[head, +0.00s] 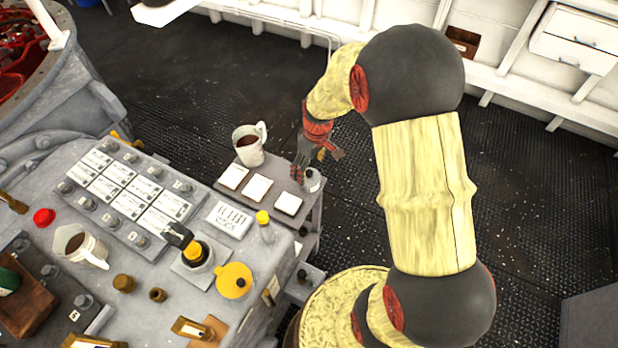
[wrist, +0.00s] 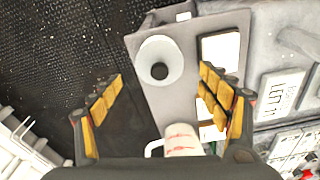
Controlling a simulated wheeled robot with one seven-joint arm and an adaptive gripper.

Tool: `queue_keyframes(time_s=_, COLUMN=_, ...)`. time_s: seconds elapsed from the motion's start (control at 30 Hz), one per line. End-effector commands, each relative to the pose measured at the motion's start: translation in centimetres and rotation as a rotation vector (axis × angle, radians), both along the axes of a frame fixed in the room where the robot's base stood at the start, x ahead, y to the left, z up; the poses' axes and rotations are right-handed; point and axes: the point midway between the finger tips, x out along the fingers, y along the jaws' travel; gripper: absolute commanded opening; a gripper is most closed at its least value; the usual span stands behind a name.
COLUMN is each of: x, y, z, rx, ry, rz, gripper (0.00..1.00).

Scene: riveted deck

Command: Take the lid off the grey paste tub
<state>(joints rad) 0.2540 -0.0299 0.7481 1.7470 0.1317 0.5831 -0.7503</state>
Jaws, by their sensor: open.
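The grey paste tub (head: 312,182) stands near the edge of the small side table, just below my gripper (head: 317,162) in the head view. In the wrist view the pale round tub (wrist: 151,50) appears with its lid on, and a black knob (wrist: 159,71) shows at the lid's centre. My gripper (wrist: 163,88) is open and empty. The tub shows beyond and between its two yellow-padded fingers, apart from both. In the head view the gripper and its fingers partly cover the tub.
A jug of brown liquid (head: 248,146) stands on the side table (head: 262,172) close by; it also shows low in the wrist view (wrist: 182,141). White cards (head: 257,188) lie beside the tub. A grey control console (head: 150,262) is at left. Dark deck (head: 520,200) is open at right.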

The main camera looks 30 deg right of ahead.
Motion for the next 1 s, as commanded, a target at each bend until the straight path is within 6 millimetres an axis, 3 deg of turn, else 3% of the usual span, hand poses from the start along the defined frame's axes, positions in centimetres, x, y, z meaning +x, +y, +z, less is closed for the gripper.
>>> queue_keyframes(time_s=0.03, x=-0.1, y=0.0, z=-1.3, rx=0.001, ry=0.003, rz=-0.001, gripper=0.77)
queue_keyframes(time_s=0.2, x=0.2, y=0.1, z=-3.4, rx=0.001, ry=0.0, rz=0.0, gripper=0.77)
queue_keyframes(time_s=0.47, x=0.3, y=0.1, z=-3.5, rx=0.0, ry=0.0, rz=0.0, gripper=0.77)
queue_keyframes(time_s=1.0, x=0.2, y=0.1, z=-3.5, rx=0.0, ry=0.0, rz=-0.001, gripper=0.46)
